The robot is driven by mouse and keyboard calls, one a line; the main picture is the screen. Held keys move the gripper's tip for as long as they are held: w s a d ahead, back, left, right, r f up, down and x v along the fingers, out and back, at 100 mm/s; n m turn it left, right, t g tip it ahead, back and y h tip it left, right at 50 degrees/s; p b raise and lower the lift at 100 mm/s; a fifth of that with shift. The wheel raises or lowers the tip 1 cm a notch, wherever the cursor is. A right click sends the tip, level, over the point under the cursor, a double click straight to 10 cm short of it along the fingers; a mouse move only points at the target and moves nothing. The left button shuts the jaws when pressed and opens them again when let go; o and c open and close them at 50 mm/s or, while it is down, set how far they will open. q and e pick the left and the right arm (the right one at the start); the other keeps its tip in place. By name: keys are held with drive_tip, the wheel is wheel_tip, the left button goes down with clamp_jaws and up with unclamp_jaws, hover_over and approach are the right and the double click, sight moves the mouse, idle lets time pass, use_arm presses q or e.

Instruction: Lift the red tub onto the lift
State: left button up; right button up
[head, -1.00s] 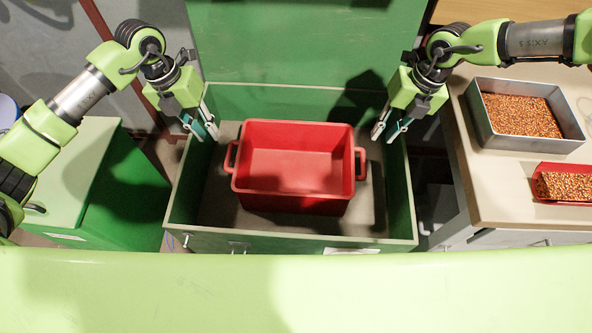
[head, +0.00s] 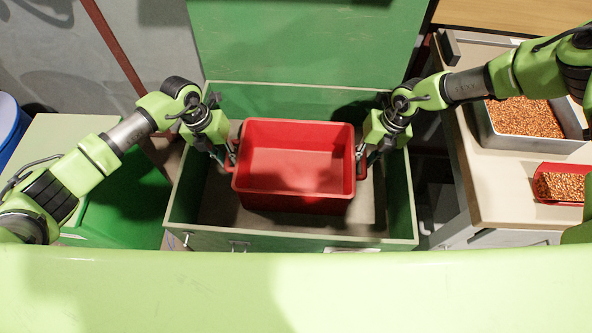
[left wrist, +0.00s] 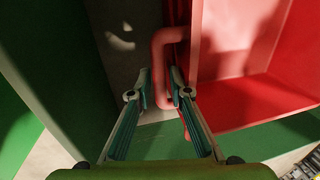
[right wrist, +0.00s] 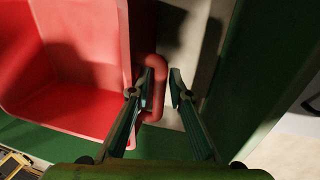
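The empty red tub (head: 296,205) sits level inside an open green chest (head: 175,205), with a looped handle on each short side. My left gripper (head: 229,158) is at its left handle; in the left wrist view, the open fingers straddle that handle (left wrist: 161,75). My right gripper (head: 366,160) is at its right handle; in the right wrist view, the open fingers stand on either side of that handle (right wrist: 156,85). In neither wrist view are the fingers visibly closed on the handle. I cannot identify the lift in these frames.
The chest's raised lid (head: 310,45) stands behind the tub. Chest walls lie close outside both grippers. A bench (head: 490,190) on the right holds a metal tray (head: 486,130) and a small red tray (head: 540,195) of copper-coloured granules. A green cabinet (head: 85,145) stands left.

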use_arm(q)
clamp_jaws()
use_arm(e)
clamp_jaws()
use_arm(q)
drive_tip(key=shift+w+r, duration=0.1)
drive_tip(key=shift+r, duration=0.1)
use_arm(e)
drive_tip(key=shift+r, duration=0.15)
